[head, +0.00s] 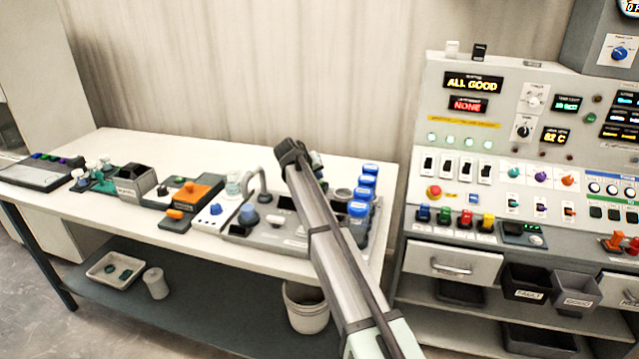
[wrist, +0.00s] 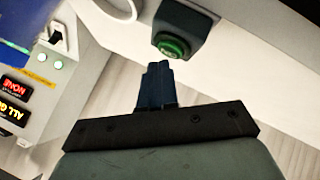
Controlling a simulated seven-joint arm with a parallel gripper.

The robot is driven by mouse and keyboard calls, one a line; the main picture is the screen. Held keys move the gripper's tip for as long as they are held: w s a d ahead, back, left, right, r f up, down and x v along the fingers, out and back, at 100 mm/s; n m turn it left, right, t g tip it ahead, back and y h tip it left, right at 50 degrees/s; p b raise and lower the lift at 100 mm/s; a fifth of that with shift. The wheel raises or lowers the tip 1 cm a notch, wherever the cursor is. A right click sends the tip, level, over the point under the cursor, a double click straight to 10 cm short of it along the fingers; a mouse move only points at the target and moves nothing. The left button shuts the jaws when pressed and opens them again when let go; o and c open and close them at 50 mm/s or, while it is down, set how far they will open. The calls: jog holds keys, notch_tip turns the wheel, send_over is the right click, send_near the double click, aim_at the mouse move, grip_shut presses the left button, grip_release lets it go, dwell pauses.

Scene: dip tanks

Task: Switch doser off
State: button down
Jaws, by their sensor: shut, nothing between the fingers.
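No label reading "doser" is legible, so I cannot tell for sure which device it is. In the wrist view a round green button (wrist: 172,45) sits on a dark grey housing (wrist: 188,28). My gripper (wrist: 157,68) is shut and empty, its dark blue fingertips just below that button in the picture; I cannot tell whether they touch it. In the head view my gripper (head: 291,152) is above the back of the white bench, and my arm hides part of what lies behind it.
Several blue-capped bottles (head: 359,207) stand on the bench (head: 120,142) beside my arm. A grey device with a curved pipe (head: 264,184) is to the left. The control panel (head: 500,120) with switches, knobs and displays rises at right. Open air lies above the bench's left part.

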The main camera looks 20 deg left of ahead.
jog(key=shift+r, duration=3)
